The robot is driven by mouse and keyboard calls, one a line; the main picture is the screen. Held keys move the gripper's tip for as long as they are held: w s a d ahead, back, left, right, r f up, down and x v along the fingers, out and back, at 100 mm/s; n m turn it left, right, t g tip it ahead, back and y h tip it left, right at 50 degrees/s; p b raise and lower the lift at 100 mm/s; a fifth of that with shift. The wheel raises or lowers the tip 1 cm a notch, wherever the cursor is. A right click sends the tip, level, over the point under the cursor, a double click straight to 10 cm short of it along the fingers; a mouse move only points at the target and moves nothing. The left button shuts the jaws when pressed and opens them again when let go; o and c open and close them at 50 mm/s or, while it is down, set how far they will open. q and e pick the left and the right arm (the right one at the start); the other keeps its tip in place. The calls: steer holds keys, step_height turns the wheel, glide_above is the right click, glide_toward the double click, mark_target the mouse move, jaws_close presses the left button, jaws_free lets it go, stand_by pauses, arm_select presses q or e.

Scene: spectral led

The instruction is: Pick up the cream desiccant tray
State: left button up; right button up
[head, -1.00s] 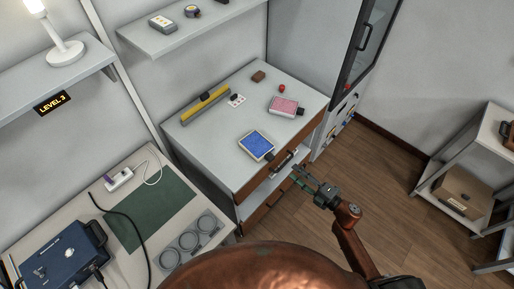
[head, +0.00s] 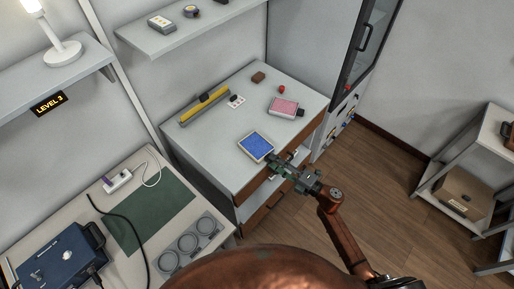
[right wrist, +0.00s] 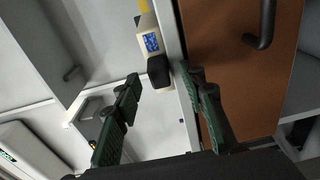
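The cream desiccant tray (head: 256,146) is a shallow tray with a pale rim, blue contents and a dark handle. It lies on the cabinet top near the front edge, its handle toward that edge. In the right wrist view the tray (right wrist: 151,43) is seen at a steep angle, with its black handle (right wrist: 159,71) nearest me. My right gripper (head: 281,163) is at the cabinet's front edge beside the handle. Its two green fingers (right wrist: 161,95) are apart, with the handle just beyond and between the tips; I see no contact. My left gripper is not in view.
A pink tray (head: 284,105) with a dark handle, a yellow-topped bar (head: 206,104), a small white card (head: 236,101), a brown block (head: 258,77) and a red knob (head: 281,89) share the cabinet top (head: 205,150). The top left of the blue contents is clear.

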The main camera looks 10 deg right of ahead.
steer(key=shift+c, duration=0.2)
jaws_close()
steer(key=shift+r, duration=0.1)
stand_by(0.4)
steer(key=s+d+r+p, duration=0.3)
steer(key=s+d+r, duration=0.1)
steer(key=s+r, duration=0.9)
steer(key=shift+s+d+p, duration=0.15)
steer(key=shift+s+p, duration=0.05)
steer(key=shift+p, duration=0.15)
